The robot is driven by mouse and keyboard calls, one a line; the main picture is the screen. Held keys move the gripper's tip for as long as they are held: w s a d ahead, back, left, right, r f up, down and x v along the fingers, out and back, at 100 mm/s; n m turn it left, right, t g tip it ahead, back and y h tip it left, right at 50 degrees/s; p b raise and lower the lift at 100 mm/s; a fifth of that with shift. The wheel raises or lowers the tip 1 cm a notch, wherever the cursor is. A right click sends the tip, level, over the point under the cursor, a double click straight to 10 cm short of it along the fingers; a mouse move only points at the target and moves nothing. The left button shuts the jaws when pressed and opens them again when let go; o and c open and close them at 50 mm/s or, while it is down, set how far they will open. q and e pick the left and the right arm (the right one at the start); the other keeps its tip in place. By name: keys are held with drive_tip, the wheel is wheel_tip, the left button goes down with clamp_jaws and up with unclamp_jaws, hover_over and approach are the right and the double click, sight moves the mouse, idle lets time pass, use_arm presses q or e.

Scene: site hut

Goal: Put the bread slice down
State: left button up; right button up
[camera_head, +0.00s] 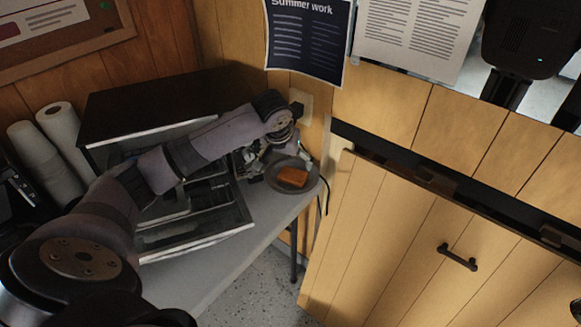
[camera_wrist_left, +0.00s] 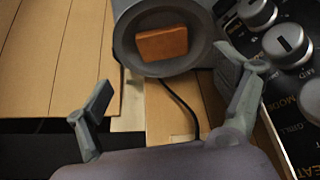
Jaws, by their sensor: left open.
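The bread slice (camera_head: 293,177), orange-brown and square, lies flat on a round grey plate (camera_head: 277,186) at the right end of the counter. In the left wrist view the bread slice (camera_wrist_left: 162,44) rests inside the plate's rim (camera_wrist_left: 122,50). My left gripper (camera_head: 257,158) is beside the plate, between it and the oven. In the left wrist view my left gripper (camera_wrist_left: 165,76) has its fingers spread wide with nothing between them. The bread is beyond the fingertips, apart from them. My right gripper is not in view.
A toaster oven (camera_head: 150,100) stands left of the plate with its door (camera_head: 195,238) folded down. Its knobs (camera_wrist_left: 290,45) are close to my left fingers. White paper rolls (camera_head: 55,120) stand at left. A wooden door with a black handle (camera_head: 458,258) is at right. A cable hangs by the plate.

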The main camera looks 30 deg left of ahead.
use_arm(q)
drive_tip(key=d+f+m+t+h, duration=0.2)
drive_tip(key=d+f+t, duration=0.15)
drive_tip(key=d, duration=0.55)
drive_tip(key=d+f+m+t+h, duration=0.2)
drive_tip(key=d+f, duration=0.3)
drive_tip(key=d, duration=0.4)
drive_tip(key=s+a+f+g+y, duration=0.15)
drive_tip(key=s+f, duration=0.35)
drive_tip(key=f, duration=0.5)
drive_tip(key=s+a+f+g, duration=0.1)
drive_tip(key=s+a+f, duration=0.3)
drive_tip(key=f, duration=0.6)
drive_tip(key=s+a+f+g+y, duration=0.1)
drive_tip(key=s+f, duration=0.6)
drive_tip(key=f, duration=0.3)
drive_tip(key=s+f+g, duration=0.1)
drive_tip(key=s+f, duration=0.4)
drive_tip(key=s, duration=0.6)
drive_tip(key=s+d+f+g, duration=0.1)
drive_tip(key=s+f, duration=0.4)
drive_tip(key=s, duration=0.6)
drive_tip(key=s+f+m+g, duration=0.1)
drive_tip(key=s+f+g, duration=0.2)
drive_tip(key=s, duration=0.8)
wheel_tip(320, 180, down, 3)
drive_tip(key=shift+d+r, duration=0.2)
drive_tip(key=shift+d, duration=0.15)
drive_tip(key=shift+y, duration=0.25)
